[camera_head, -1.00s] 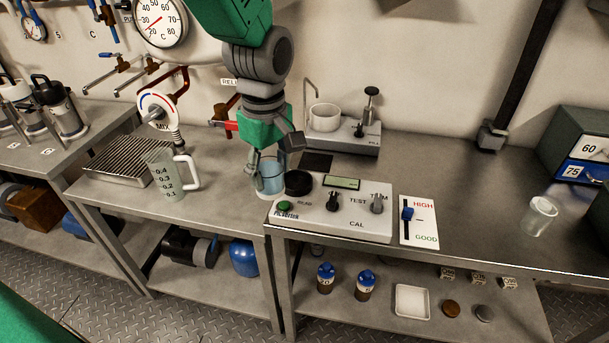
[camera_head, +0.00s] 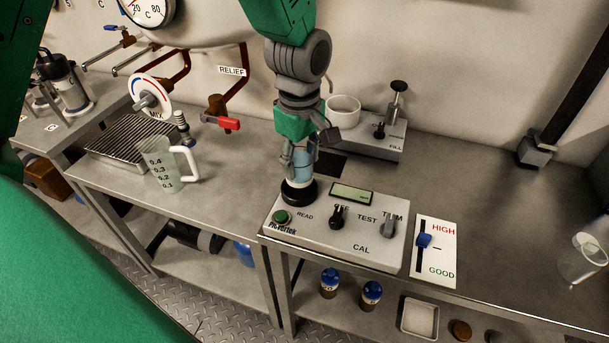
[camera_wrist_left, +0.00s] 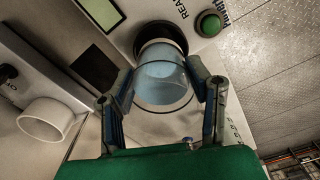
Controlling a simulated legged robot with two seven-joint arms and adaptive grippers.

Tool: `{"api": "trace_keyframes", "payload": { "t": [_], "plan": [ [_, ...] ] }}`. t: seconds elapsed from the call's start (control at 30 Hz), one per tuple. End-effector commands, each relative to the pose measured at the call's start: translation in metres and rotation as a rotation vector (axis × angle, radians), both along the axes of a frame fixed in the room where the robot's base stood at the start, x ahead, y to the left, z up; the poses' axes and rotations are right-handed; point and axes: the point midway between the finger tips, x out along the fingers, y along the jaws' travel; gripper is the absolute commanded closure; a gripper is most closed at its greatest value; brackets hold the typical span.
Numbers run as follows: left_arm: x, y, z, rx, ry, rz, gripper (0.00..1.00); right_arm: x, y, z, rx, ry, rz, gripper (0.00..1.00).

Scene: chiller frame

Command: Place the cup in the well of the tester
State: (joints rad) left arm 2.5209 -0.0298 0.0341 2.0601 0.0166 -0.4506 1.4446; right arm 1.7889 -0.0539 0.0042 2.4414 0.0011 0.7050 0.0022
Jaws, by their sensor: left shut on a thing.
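The clear cup (camera_head: 301,167) with pale blue liquid is held upright in my left gripper (camera_head: 302,155). In the left wrist view the two fingers of the gripper (camera_wrist_left: 163,88) are closed on either side of the cup (camera_wrist_left: 162,84). The tester (camera_head: 375,250) is a pale box with a display, knobs and a green button. Its black round well (camera_head: 299,193) is at the back left corner, directly by the cup's lower end. The well (camera_wrist_left: 158,32) shows behind the cup in the wrist view. I cannot tell whether the cup's base is inside it. My right gripper is not in view.
A measuring jug (camera_head: 168,170) stands on the left bench by a drain grille (camera_head: 125,143). A device with a white cup (camera_head: 344,109) stands behind the tester. A HIGH/GOOD slider card (camera_head: 436,255) lies right of it, and an empty glass (camera_head: 580,262) stands farther right.

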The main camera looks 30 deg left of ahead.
Motion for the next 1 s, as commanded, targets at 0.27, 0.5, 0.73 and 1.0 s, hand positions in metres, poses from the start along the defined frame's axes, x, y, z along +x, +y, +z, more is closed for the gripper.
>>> {"api": "trace_keyframes", "payload": {
  "t": [0.27, 0.5, 0.73, 1.0],
  "plan": [
    [0.0, -0.003, -0.031, 0.004, 0.002, 0.0, 0.93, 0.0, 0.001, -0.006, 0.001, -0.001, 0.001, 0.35],
    [0.001, -0.005, -0.039, 0.007, 0.002, -0.001, 1.0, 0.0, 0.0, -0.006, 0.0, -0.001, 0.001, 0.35],
    [0.0, -0.002, -0.043, 0.003, 0.0, 0.0, 1.0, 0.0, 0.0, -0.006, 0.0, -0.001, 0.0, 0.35],
    [0.0, -0.003, -0.046, 0.004, -0.001, -0.001, 0.35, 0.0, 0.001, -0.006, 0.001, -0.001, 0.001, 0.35]
  ]
}}
